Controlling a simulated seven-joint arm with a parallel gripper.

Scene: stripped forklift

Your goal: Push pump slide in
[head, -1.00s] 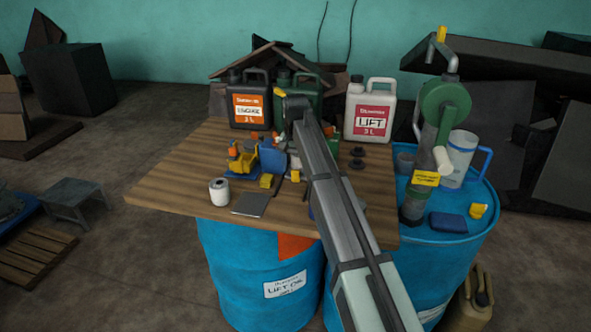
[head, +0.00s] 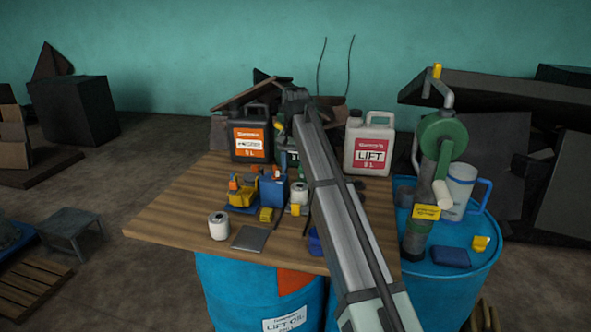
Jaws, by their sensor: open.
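A hand pump (head: 443,135) with a green round body stands upright on the blue drum at the right. It has a bent grey crank with a yellow end on top, a pale cylindrical grip at its side and a yellow tag (head: 426,212). No part is marked as the slide, so I cannot tell how far in it is. My grey arm crosses the table from the lower right, its far end near the jugs. My gripper cannot be made out; it may be hidden behind the arm. Nothing of mine is seen touching the pump.
The wooden table (head: 165,215) holds an orange-label jug (head: 250,138), a white LIFT jug (head: 370,145), a partly hidden green jug, a white roll (head: 218,226), a grey plate (head: 248,238) and small yellow and blue parts.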

